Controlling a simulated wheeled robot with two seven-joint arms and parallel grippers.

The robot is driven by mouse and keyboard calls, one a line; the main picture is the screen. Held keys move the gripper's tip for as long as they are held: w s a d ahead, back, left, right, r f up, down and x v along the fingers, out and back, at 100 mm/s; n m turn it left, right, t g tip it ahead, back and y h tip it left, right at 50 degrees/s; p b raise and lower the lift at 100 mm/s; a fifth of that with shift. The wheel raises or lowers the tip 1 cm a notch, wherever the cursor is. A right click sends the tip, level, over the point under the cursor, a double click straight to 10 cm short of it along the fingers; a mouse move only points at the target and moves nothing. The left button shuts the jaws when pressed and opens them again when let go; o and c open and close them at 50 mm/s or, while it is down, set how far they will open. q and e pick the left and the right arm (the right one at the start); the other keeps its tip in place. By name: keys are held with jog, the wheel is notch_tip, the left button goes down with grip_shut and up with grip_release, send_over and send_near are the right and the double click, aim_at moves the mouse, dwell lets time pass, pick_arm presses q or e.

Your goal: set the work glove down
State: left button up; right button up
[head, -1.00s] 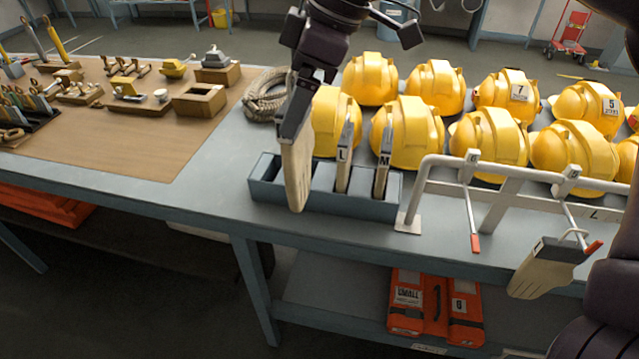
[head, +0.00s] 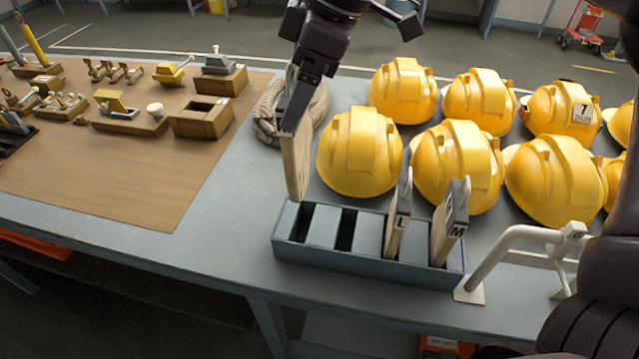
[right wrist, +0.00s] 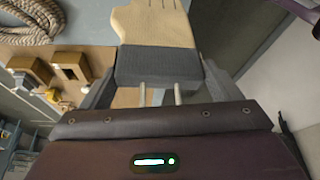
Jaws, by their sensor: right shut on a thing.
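A tan work glove (head: 297,165) with a dark grey cuff hangs fingers down from my right gripper (head: 293,112), which is shut on its cuff. In the right wrist view the cuff (right wrist: 158,66) sits between the fingers, with the tan hand part beyond. The glove is upright above the left end of a blue-grey slotted rack (head: 365,262); its lower end appears just clear of the rack. Two other gloves, marked L (head: 396,225) and M (head: 447,230), stand in slots further right. Left slots look empty. My left gripper is out of view.
Several yellow helmets (head: 360,152) stand close behind the rack. A coiled rope (head: 268,112) lies behind the glove. A white rail (head: 500,255) stands right of the rack. The bench is bare left of the rack, beside a brown mat (head: 130,190) with wooden blocks.

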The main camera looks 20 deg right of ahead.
send_over(305, 150)
jog(key=f, duration=0.5)
jog(key=shift+s+a+f+b, duration=0.15)
jog(key=shift+s+a+b, duration=0.15)
jog(key=shift+s, duration=0.1)
jog(key=shift+w+f, duration=0.25)
jog(key=shift+f, duration=0.95)
jog(key=f, duration=0.4)
jog(key=shift+w+b, duration=0.25)
jog(key=shift+b, duration=0.15)
jog(key=shift+s+f, duration=0.1)
jog(key=shift+f, duration=0.1)
notch_tip(305, 150, down, 3)
jog(key=shift+r, duration=0.1)
jog(key=shift+f+b, duration=0.3)
jog(key=shift+f, duration=0.1)
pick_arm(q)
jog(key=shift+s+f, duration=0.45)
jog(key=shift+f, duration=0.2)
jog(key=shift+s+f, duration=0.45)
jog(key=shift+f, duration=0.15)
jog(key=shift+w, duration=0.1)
